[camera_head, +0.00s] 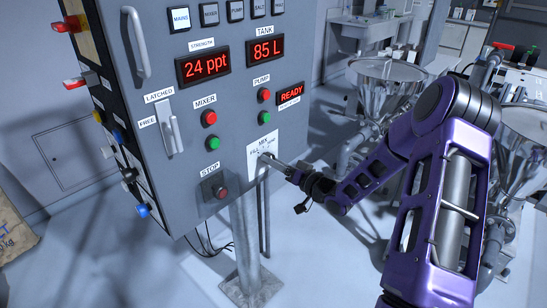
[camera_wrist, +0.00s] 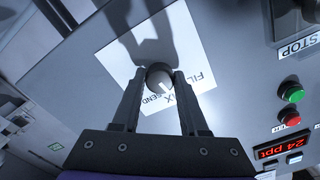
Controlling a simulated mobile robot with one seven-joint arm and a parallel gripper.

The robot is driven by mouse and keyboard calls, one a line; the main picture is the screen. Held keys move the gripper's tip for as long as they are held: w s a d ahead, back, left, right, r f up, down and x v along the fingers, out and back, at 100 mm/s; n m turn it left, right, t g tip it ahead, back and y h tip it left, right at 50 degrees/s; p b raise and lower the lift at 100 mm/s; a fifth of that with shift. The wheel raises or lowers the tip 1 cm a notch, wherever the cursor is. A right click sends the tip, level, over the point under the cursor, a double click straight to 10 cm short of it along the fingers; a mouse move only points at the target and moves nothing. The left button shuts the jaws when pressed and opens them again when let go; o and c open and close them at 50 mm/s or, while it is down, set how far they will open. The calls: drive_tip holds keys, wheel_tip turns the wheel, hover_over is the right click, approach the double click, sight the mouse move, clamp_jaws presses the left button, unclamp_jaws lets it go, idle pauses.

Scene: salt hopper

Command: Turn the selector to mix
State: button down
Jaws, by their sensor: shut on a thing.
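The selector (camera_wrist: 157,73) is a small round grey knob on a white plate (camera_wrist: 118,52) on the panel. The plate, lettered FILL, MIX and SEND, also shows in the head view (camera_head: 256,178). My gripper (camera_wrist: 158,80) is shut on the selector, one dark finger on each side. In the head view my gripper (camera_head: 268,160) reaches the plate from the right and covers part of it. In the wrist view the fingers partly hide the FILL and MIX lettering. I cannot tell for sure which label the knob points to.
The grey panel also bears a red STOP button (camera_head: 222,192), a green mixer button (camera_head: 213,143), a green pump button (camera_head: 266,117) and a latch handle (camera_head: 171,135). A post (camera_head: 246,235) stands below. Metal hoppers (camera_head: 388,88) stand to the right.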

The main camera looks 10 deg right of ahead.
drive_tip(key=shift+m+p, duration=0.4)
drive_tip(key=shift+m, duration=0.6)
drive_tip(key=shift+c, duration=2.2)
unclamp_jaws()
drive_tip(key=shift+s, duration=0.1)
drive_tip(key=v, duration=1.7)
drive_tip(key=shift+d, duration=0.1)
